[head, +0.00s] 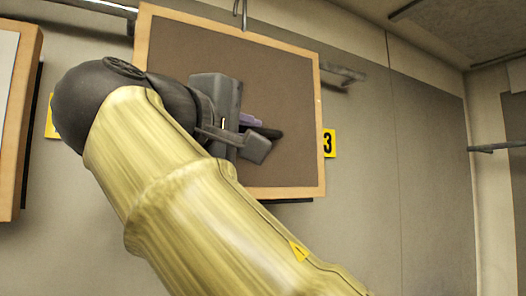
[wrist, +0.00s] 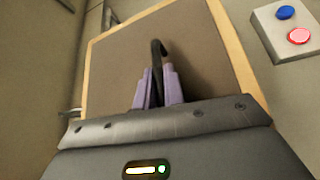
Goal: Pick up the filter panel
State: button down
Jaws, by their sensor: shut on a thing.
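The filter panel (head: 285,90) is a dark grey-brown sheet in a pale wooden frame, upright and slightly tilted in the head view, against the wall. In the wrist view the panel (wrist: 195,45) fills the middle. My gripper (head: 262,128) is in front of the panel's face. Its purple fingers (wrist: 158,82) are shut on a black handle (wrist: 157,52) on the panel. My arm hides the panel's lower left part. I cannot tell whether the panel touches the wall or its supports.
A second framed panel (head: 14,110) is at the left edge. Metal brackets (head: 345,74) and (head: 495,147) stick out from the wall. A button box (wrist: 292,25) with blue and red buttons shows at the wrist view's upper right.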

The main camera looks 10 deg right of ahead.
jog(key=v, duration=0.4)
jog(key=shift+d+r, duration=0.1)
jog(key=shift+r, duration=0.2)
dwell(0.3)
